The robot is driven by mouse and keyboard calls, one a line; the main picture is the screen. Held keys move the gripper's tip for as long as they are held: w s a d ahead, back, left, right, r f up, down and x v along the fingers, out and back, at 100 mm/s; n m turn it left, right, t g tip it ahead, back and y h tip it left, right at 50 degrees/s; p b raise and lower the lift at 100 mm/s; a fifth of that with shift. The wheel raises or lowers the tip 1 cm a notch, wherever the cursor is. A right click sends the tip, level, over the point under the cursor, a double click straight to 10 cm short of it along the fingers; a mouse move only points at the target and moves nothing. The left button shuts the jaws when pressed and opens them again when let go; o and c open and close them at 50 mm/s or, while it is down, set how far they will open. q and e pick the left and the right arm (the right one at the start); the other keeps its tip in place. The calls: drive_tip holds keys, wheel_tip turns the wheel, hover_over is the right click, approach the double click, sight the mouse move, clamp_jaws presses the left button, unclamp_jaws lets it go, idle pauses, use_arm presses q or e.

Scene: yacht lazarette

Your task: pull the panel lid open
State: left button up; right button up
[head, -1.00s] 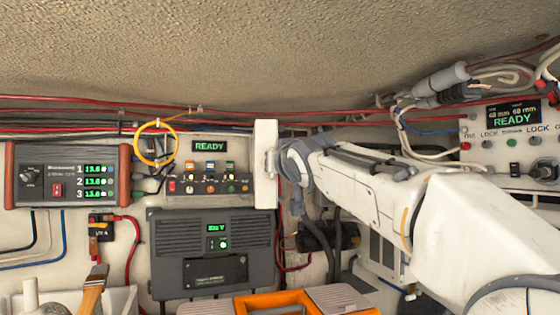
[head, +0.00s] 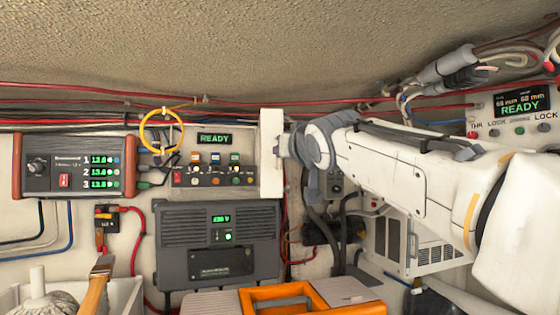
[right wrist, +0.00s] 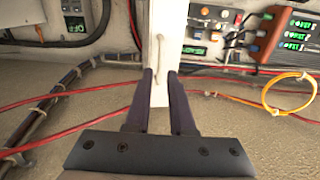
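The panel lid (head: 271,152) is a white slab at the right end of the switch panel (head: 215,181). It stands out from the wall, seen almost edge-on, and the panel's switches are uncovered. My right gripper (head: 287,147) is close by the lid's right side in the head view; its fingertips are hard to make out there. In the right wrist view, my right gripper (right wrist: 161,73) has its two dark fingers a small gap apart, with the white lid (right wrist: 159,55) showing between and beyond them. Contact with the lid is not clear. My left gripper is out of view.
A meter box (head: 72,166) and a yellow cable loop (head: 162,131) are left of the panel. A grey charger unit (head: 217,248) and an orange toolbox (head: 270,298) are below. Red cables (head: 340,115) run along the wall. A second panel (head: 515,112) is at right.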

drive_tip(key=b+v, duration=0.2)
drive_tip(key=v, duration=0.3)
drive_tip(key=shift+s+d, duration=0.1)
drive_tip(key=shift+s, duration=0.3)
